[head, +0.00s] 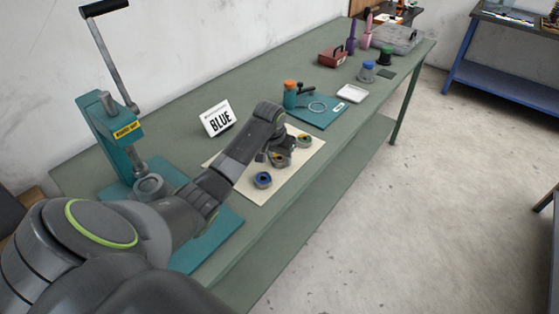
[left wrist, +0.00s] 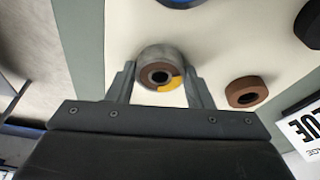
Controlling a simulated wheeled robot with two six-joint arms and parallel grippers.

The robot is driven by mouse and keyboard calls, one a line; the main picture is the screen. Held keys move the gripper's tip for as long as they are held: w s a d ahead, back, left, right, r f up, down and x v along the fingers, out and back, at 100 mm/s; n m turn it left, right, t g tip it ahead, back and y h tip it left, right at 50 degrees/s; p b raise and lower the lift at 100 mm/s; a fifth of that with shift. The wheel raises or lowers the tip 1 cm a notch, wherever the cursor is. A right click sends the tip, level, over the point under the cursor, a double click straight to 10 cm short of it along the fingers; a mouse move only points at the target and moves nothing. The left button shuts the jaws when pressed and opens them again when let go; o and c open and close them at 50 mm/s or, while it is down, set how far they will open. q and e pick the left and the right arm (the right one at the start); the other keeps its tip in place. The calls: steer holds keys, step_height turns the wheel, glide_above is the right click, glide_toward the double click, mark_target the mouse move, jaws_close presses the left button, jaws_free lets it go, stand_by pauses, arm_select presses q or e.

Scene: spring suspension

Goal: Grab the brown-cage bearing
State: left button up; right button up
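The brown-cage bearing (left wrist: 160,70) lies between my left gripper's fingers in the left wrist view. It has a grey outer ring, a brown inner ring and a yellow patch. My left gripper (left wrist: 160,78) has one finger at each side of it, and both fingers appear to touch it. In the head view, my left gripper (head: 273,157) is low over the cream mat (head: 247,188), with the bearing (head: 279,160) at its tips. Whether the bearing is off the mat is unclear. My right gripper is out of view.
A blue bearing (head: 263,180) and another bearing (head: 304,141) sit on the mat. A BLUE sign (head: 217,118) and a teal press (head: 118,135) stand nearby.

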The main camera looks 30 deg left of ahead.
arm_select(q)
steer(key=c, duration=0.4)
